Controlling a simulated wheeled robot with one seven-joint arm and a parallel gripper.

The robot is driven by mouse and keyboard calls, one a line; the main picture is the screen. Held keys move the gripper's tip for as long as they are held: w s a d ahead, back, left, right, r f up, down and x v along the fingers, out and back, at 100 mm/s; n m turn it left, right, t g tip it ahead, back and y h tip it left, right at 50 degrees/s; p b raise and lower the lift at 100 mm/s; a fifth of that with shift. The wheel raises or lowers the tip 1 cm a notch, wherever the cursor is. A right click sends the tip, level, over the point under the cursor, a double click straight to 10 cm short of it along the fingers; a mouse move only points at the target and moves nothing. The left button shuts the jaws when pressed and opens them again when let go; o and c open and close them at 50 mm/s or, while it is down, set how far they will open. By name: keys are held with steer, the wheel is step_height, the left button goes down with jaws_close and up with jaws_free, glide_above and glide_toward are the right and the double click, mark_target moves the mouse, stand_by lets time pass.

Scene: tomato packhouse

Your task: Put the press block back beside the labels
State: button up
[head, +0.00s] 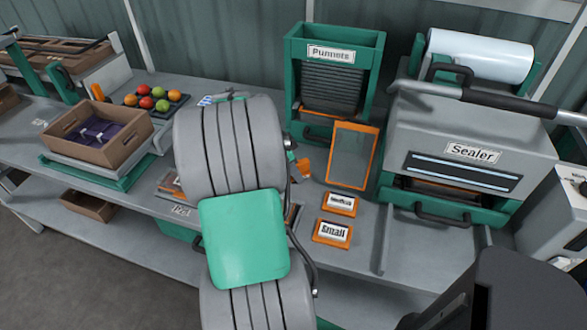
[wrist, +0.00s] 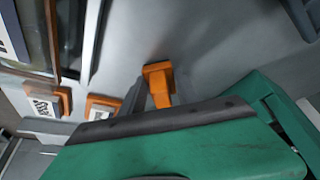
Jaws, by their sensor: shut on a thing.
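My gripper (wrist: 158,92) is shut on an orange press block (wrist: 159,76), which shows a wide flat end and a narrower stem between the fingers in the wrist view. Grey bench top lies beyond the block; I cannot tell whether they touch. In the head view my arm hides the gripper, and a small orange piece (head: 304,167) shows just right of the arm; it may be the block. Two orange-framed plates stand on the bench, one reading Small (head: 332,233) and one, less clear, apparently Medium (head: 340,204). I cannot make out the labels for certain.
An orange-framed panel (head: 353,155) stands before the green Punnets rack (head: 334,52). The Sealer (head: 470,135) is at the right. A brown box (head: 128,153) and a tray of tomatoes (head: 172,105) are at the left. Bare bench lies right of the plates.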

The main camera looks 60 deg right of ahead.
steer(key=o, duration=1.2)
steer(key=shift+c, duration=0.6)
steer(key=shift+c, duration=1)
steer(key=shift+r+p, duration=2.35)
steer(key=shift+r, duration=1.15)
